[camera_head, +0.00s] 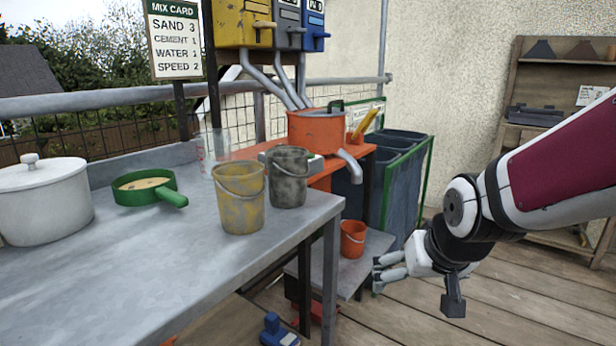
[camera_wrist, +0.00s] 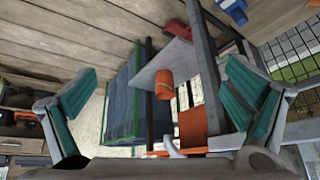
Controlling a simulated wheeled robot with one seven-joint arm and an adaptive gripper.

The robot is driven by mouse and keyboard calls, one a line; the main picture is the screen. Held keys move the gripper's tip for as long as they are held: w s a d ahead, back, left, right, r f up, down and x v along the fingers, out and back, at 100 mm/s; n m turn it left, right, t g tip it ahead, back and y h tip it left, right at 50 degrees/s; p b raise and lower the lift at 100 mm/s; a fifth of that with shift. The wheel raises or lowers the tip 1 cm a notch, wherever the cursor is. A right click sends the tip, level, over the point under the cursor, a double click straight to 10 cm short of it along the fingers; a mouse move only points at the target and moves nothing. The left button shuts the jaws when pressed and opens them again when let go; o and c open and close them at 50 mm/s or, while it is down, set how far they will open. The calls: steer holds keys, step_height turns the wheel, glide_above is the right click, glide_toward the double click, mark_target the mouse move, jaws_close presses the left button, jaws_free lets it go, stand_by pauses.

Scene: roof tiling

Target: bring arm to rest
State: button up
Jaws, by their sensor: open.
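My gripper (camera_head: 384,272) hangs at the right of the head view, in front of the low grey shelf and its small orange bucket (camera_head: 353,239). In the wrist view my gripper (camera_wrist: 160,105) has its two teal-padded fingers spread wide, with nothing between them held. The orange bucket also shows in the wrist view (camera_wrist: 164,84), apart from the fingers and further off. My arm comes in from the right edge, bent down at the wrist.
A grey table (camera_head: 130,260) fills the left, with a white pot (camera_head: 42,203), a green pan (camera_head: 147,189), a yellow bucket (camera_head: 239,200) and a grey bucket (camera_head: 288,178). Behind stand an orange mixer (camera_head: 316,132) and blue bins (camera_head: 395,185). Wooden floor (camera_head: 480,305) is open at lower right.

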steer(key=s+d+r+g, duration=0.1)
steer(key=s+r+g, duration=0.15)
steer(key=s, duration=1.25)
steer(key=s+r+g, duration=0.1)
steer(key=s+g, duration=0.3)
steer(key=s, duration=1.1)
step_height(320, 180, up, 37)
steer(key=t+p, duration=0.4)
steer(key=p, duration=3.1)
